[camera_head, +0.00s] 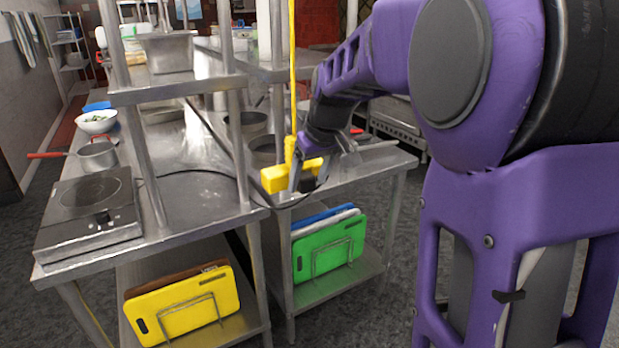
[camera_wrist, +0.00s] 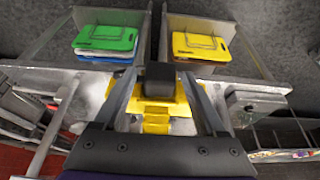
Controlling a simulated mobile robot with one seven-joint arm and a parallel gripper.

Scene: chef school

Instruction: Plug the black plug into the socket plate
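The black plug (camera_wrist: 160,73) is a dark block between my fingertips in the wrist view. My gripper (camera_head: 304,172) appears shut on it; the exact finger contact is hard to make out. A yellow socket box (camera_head: 276,179) hangs from a yellow cord above the counter's front edge. It also shows in the wrist view (camera_wrist: 156,118), close to the plug and partly covered by it and my fingers. The plug and the box look very near each other. I cannot tell whether they touch, and the socket face is not clear.
A hot plate (camera_head: 92,209) sits on the left counter, and a black cable (camera_head: 205,171) runs across the steel top from it. Shelf posts (camera_head: 147,165) rise beside the counter. Pots (camera_head: 246,124) stand behind the box. Green (camera_head: 330,248) and yellow (camera_head: 183,304) cutting boards are racked below.

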